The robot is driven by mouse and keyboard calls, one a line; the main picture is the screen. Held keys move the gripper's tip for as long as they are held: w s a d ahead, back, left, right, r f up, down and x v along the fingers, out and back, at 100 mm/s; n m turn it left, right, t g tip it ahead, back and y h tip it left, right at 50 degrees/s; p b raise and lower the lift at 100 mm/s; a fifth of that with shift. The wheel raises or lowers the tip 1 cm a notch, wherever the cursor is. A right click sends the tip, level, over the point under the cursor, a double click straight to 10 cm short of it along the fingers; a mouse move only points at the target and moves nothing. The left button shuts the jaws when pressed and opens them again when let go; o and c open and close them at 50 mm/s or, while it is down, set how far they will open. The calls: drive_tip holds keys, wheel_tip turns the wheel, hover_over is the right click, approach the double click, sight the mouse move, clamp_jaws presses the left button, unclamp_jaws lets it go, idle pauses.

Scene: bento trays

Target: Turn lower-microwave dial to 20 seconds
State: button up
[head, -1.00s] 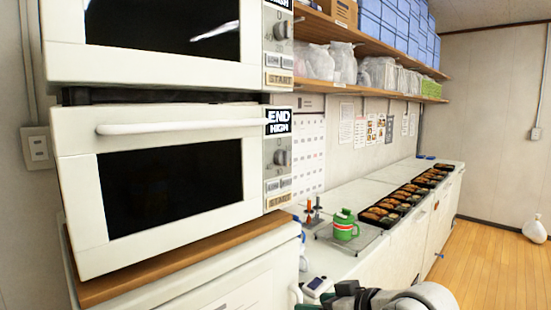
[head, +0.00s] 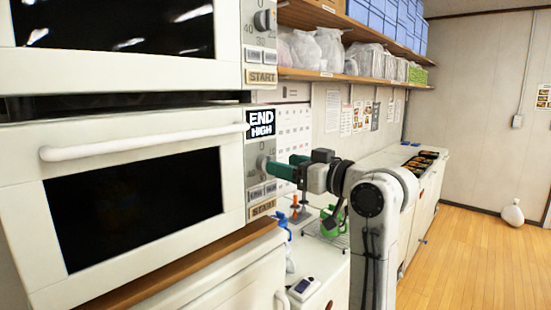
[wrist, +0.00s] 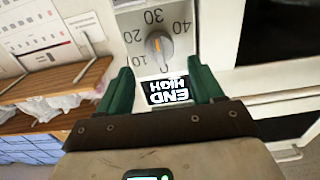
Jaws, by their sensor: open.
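The lower microwave (head: 130,257) stands at the left in the head view, its door shut. Its dial (head: 263,163) sits on the narrow panel at its right edge, below the END HIGH display (head: 261,124). My gripper (head: 278,170) is close to the dial, its green fingers pointing at it. In the wrist view the picture is inverted: the dial (wrist: 158,43) shows an orange mark, with numbers around it. My gripper (wrist: 161,68) is open, its fingers apart on either side of the display (wrist: 168,91). Nothing is between the fingers; contact with the dial cannot be told.
The upper microwave (head: 120,75) sits directly above. A shelf (head: 300,74) with bags runs along the wall. A green container (head: 333,222) and orange-handled item (head: 295,211) are on the counter below my arm. Wood floor (head: 470,270) is open at right.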

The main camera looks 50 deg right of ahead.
sight(262, 159)
drive_tip(key=shift+w+a+p, duration=0.1)
drive_tip(key=shift+w+p, duration=0.25)
drive_tip(key=shift+w, duration=1.6)
drive_tip(key=c, duration=1)
drive_tip(key=shift+f+n+b, duration=0.1)
drive_tip(key=shift+n+b, duration=0.25)
drive_tip(key=shift+n, duration=0.05)
drive_tip(key=shift+a+f+n+b, duration=0.1)
drive_tip(key=shift+a+n+b, duration=0.1)
drive_tip(key=shift+n+b, duration=2.1)
drive_tip(key=shift+a+f+n+b, duration=0.15)
drive_tip(key=shift+n+b, duration=1.25)
drive_tip(key=shift+n, duration=1.8)
drive_tip(key=shift+r, duration=0.1)
